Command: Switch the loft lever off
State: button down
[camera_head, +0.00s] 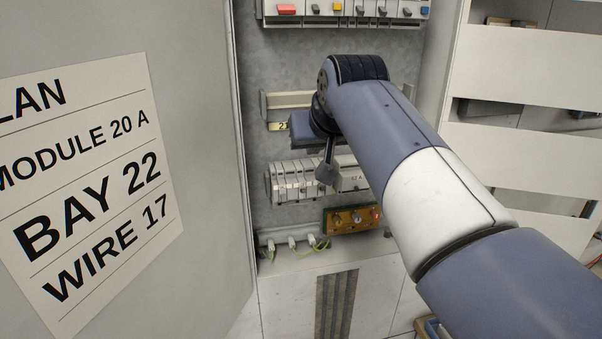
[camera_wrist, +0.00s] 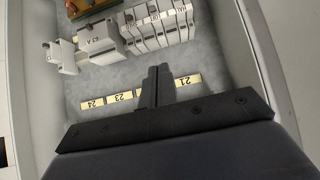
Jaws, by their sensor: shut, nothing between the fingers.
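No label reading "loft" is legible in either view, so I cannot tell which lever is the loft one. A row of breaker modules (camera_head: 290,183) is on the cabinet's back panel. It also shows in the wrist view (camera_wrist: 155,28), beside a wider module marked 63 A (camera_wrist: 103,40). My gripper (camera_head: 327,176) is shut and empty, in front of this row in the head view. Its fingers in the wrist view (camera_wrist: 157,72) stand together over the strip of numbered labels (camera_wrist: 122,96), covering part of it. Part of the row is behind my gripper and arm.
An upper row of modules (camera_head: 345,18) has coloured switches. A brass-coloured panel with knobs (camera_head: 352,219) sits below the breakers, near green-yellow wires (camera_head: 304,243). The open cabinet door (camera_head: 205,200) bounds the left. White shelving (camera_head: 530,110) stands at the right.

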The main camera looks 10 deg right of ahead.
jog(key=shift+f, duration=0.1)
jog(key=p, duration=0.1)
send_over(304, 185)
jog(key=f, duration=0.7)
jog(key=shift+s, duration=0.2)
jog(key=shift+s+f, duration=0.95)
jog(key=shift+f, duration=0.15)
jog(key=shift+s+f, duration=0.1)
jog(key=shift+f, duration=0.35)
jog(key=shift+s+f+b, duration=0.15)
jog(key=shift+f+b, duration=0.1)
jog(key=shift+b, duration=0.4)
